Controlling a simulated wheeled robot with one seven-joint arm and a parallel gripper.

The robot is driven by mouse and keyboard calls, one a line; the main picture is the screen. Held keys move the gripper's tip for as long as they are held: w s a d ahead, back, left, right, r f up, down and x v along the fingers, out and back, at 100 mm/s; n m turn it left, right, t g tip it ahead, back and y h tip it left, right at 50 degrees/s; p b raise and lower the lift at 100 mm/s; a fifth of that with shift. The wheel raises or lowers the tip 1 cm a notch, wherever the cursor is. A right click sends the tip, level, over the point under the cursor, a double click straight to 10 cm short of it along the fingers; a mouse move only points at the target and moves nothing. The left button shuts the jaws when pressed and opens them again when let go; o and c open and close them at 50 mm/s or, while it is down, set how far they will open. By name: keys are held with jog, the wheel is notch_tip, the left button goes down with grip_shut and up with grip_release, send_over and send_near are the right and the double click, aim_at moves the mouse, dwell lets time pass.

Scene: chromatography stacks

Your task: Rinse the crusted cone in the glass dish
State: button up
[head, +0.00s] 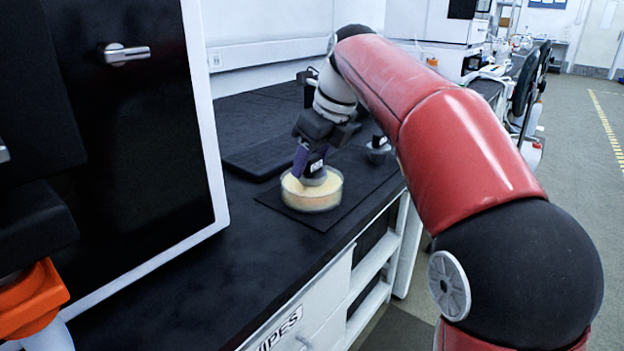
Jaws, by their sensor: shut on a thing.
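The glass dish (329,198) is round and clear, holds pale yellow liquid, and stands on a dark mat on the black bench. My gripper (312,164) points down over the dish and is shut on a grey cone (315,179). The cone's lower end is inside the dish, at or in the liquid; its tip is hidden. I cannot see any crust on it at this size. A second grey cone-like piece (378,154) stands behind and to the right of the dish, partly hidden by my arm.
A dark flat pad (258,160) lies on the bench left of the dish. A tall black and white cabinet (150,130) stands on the left. The bench's front edge, with white drawers (318,290) below, is close to the dish. Bare bench lies front left of the dish.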

aim_at(312, 157)
jog(key=shift+r+p, duration=2.25)
jog(key=shift+r, duration=0.05)
jog(key=shift+r+p, duration=0.55)
jog(key=shift+r, duration=1.7)
